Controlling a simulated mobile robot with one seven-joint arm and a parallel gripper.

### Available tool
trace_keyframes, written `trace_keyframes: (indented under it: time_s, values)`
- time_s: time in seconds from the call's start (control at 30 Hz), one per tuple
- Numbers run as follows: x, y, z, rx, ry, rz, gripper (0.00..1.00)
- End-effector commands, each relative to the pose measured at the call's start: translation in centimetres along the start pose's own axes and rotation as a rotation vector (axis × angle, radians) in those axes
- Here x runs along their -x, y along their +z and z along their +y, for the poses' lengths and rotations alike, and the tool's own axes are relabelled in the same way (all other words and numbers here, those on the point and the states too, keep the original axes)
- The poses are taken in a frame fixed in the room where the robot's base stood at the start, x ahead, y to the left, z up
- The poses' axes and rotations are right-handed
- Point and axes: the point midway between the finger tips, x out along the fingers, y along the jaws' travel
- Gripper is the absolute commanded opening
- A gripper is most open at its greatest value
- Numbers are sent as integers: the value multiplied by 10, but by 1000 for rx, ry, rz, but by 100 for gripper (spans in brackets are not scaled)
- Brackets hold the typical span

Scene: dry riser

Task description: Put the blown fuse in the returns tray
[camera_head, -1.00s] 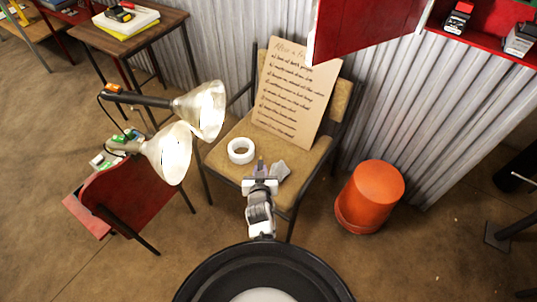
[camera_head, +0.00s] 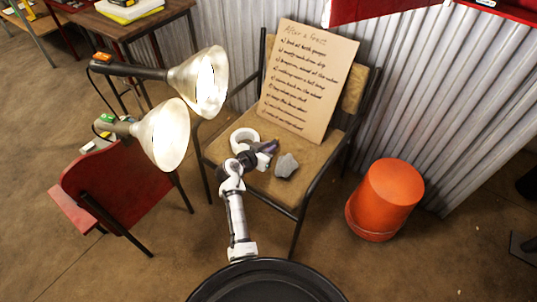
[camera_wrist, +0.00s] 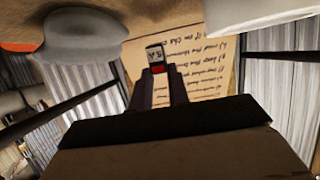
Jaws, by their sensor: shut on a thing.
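My gripper (camera_head: 269,147) is low over the front part of the chair seat, between a white tape roll and a grey lump. In the wrist view my gripper (camera_wrist: 160,85) is shut on a small dark fuse (camera_wrist: 155,53) with a pale, marked face and a red part between the fingertips. The marking is too small to read surely. In the head view the fuse is too small to make out at the fingertips. I cannot identify a returns tray in either view.
The chair seat (camera_head: 225,150) holds the tape roll (camera_head: 238,140), the grey lump (camera_head: 286,165) and a handwritten board (camera_head: 305,85) leaning on the backrest. Two lit lamps (camera_head: 165,135) and a red chair (camera_head: 115,180) stand left. An orange bucket (camera_head: 388,195) stands right.

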Motion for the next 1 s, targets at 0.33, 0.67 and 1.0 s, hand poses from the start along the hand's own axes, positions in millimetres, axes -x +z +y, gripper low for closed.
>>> trace_keyframes:
  time_s: [0.33, 0.67, 1.0]
  values:
    - [-15, 36, 0, 3, 0, -1, 0]
    - [-17, 41, 0, 0, -2, 1, 0]
    - [-17, 41, 0, 0, -2, 0, 26]
